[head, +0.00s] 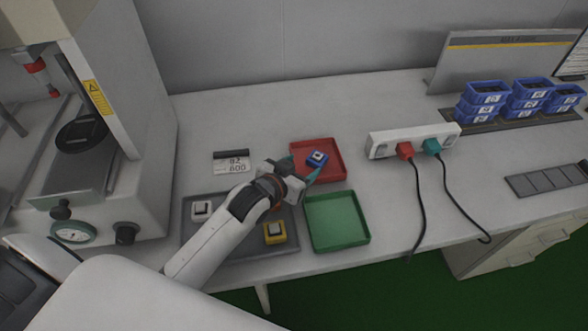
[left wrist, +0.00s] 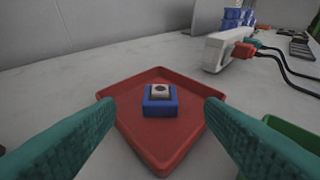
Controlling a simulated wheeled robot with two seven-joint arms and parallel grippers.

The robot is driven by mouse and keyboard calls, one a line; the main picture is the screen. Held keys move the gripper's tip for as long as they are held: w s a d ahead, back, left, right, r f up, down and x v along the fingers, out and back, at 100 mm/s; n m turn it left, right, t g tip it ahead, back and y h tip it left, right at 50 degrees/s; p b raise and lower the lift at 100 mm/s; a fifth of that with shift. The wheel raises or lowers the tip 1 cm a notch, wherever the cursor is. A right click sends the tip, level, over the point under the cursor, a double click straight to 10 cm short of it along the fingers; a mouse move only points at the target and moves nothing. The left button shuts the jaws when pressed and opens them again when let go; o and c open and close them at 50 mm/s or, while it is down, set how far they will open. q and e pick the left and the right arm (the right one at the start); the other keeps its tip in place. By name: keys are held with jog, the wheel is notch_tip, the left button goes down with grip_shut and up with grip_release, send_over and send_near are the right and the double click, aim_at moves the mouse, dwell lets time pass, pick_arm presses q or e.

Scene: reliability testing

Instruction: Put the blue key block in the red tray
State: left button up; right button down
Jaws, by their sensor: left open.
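The blue key block (head: 317,158) has a pale key on top. It sits upright inside the red tray (head: 333,174), resting on the tray floor as far as the left wrist view shows. The block (left wrist: 160,107) is in the middle of that view, with the red tray (left wrist: 167,156) around it. My left gripper (head: 300,173) is at the near-left part of the red tray. Its teal fingers (left wrist: 162,130) are spread apart on either side of the view, with clear space between them and the block. My right gripper is not in view.
A green tray (head: 337,222) stands just in front of the red tray. A grey tray (head: 215,243) holds a white key block (head: 201,209) and a yellow key block (head: 274,233). A power strip (head: 412,138) with two plugs lies to the right. A test machine stands at left.

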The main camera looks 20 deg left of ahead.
pick_arm(q)
jog(key=shift+v, duration=1.5)
jog(key=shift+r, duration=0.15)
